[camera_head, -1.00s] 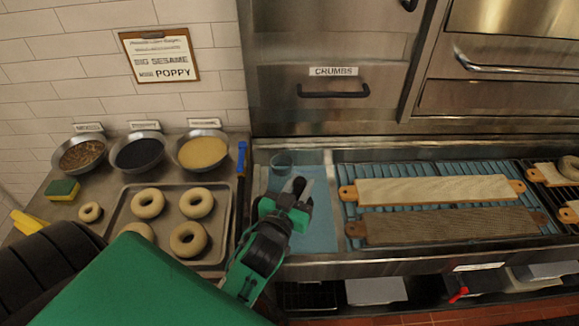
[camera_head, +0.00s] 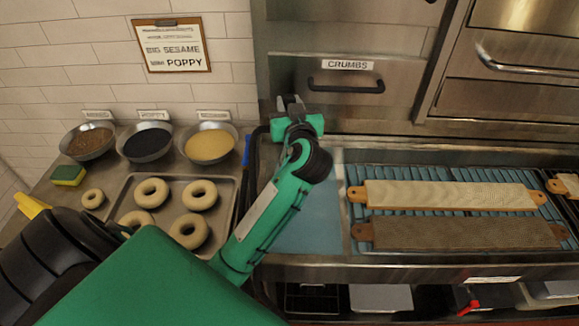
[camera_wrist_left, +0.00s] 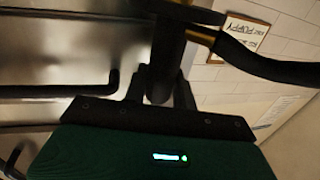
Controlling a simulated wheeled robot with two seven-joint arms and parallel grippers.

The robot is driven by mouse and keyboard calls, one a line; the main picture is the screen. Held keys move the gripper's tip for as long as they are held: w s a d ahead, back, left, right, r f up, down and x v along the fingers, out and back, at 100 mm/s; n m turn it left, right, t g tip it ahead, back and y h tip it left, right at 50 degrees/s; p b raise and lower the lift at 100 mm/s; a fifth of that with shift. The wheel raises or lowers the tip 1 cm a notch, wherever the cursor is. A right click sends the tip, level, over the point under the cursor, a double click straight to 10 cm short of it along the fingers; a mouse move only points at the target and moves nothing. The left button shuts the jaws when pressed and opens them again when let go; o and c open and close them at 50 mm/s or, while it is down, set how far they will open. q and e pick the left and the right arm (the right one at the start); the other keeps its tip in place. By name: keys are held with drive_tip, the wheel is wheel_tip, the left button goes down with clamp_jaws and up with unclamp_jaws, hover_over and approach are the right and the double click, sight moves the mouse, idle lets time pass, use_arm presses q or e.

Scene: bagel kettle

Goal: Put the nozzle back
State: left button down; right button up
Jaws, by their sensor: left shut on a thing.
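My left gripper (camera_head: 292,104) is raised at the back of the counter, in front of the steel wall left of the crumbs drawer. In the left wrist view its fingers (camera_wrist_left: 160,88) are shut on a dark cylindrical thing, which looks like the nozzle (camera_wrist_left: 170,50). A black hose (camera_wrist_left: 265,62) runs off from it to the right, with a brass-coloured piece near the join. In the head view the nozzle is mostly hidden by the gripper, and a dark hose (camera_head: 254,160) curves down beside the arm. The nozzle's holder cannot be made out. My right gripper is not in view.
The crumbs drawer handle (camera_head: 346,84) juts out just right of the gripper. A bagel tray (camera_head: 166,240) and topping bowls (camera_head: 210,145) stand at left. Two bagel boards (camera_head: 450,196) (camera_head: 465,233) lie on the blue rack at right.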

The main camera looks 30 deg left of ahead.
use_arm(q)
wheel_tip(320, 180, down, 4)
drive_tip(key=shift+f+p, duration=0.15)
drive_tip(key=shift+p, duration=0.35)
wheel_tip(320, 180, down, 5)
drive_tip(key=shift+r+p, duration=0.2)
drive_tip(key=shift+p, duration=0.1)
drive_tip(key=shift+f, duration=0.35)
drive_tip(key=c, duration=1.1)
unclamp_jaws()
drive_tip(key=shift+f, duration=0.1)
